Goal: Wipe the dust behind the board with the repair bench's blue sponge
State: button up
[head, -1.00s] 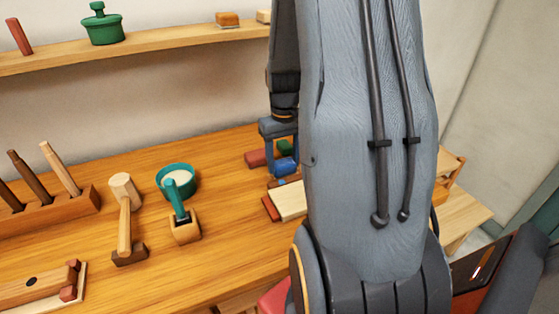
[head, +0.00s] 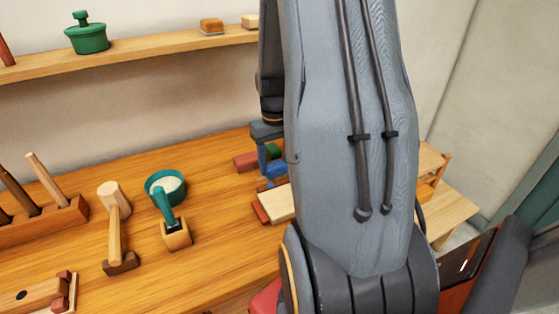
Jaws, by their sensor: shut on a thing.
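My gripper (head: 266,156) is at the back right of the wooden bench (head: 215,160), partly hidden behind my grey arm. Its blue-grey fingers point down and are shut on a small blue thing (head: 276,168), which looks like the blue sponge. It is low, close to the bench top; I cannot tell whether it touches. A pale flat board (head: 278,204) with a red-brown piece along its left edge lies in front of the gripper. A red block (head: 245,161) and a green thing (head: 272,150) are beside and behind the gripper. No dust is visible; my arm hides much of that area.
A shelf (head: 140,59) with a green pot (head: 87,36) runs above. Bench between bowl and back wall is clear.

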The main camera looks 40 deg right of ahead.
jog(key=shift+w+a+f, duration=0.1)
jog(key=shift+w+a, duration=0.05)
jog(key=shift+a, duration=0.55)
jog(key=shift+w+a, duration=0.15)
jog(key=shift+a, duration=0.55)
jog(key=shift+s+d+p, duration=0.2)
jog(key=shift+d+p, duration=0.05)
jog(key=shift+d, duration=0.55)
jog(key=shift+s+d+p, duration=0.2)
jog(key=shift+d+p, duration=0.05)
jog(key=shift+d, duration=0.6)
jog(key=shift+s+d+p, duration=0.2)
jog(key=shift+d+p, duration=0.05)
jog(key=shift+d, duration=0.55)
jog(key=shift+w+a+f+p, duration=0.15)
jog(key=shift+w+a, duration=0.15)
jog(key=shift+a, duration=0.95)
jog(key=shift+w+a+r+p, duration=0.15)
jog(key=shift+w+a, duration=0.1)
jog(key=shift+a, duration=0.95)
jog(key=shift+f, duration=0.1)
jog(key=shift+d, duration=0.1)
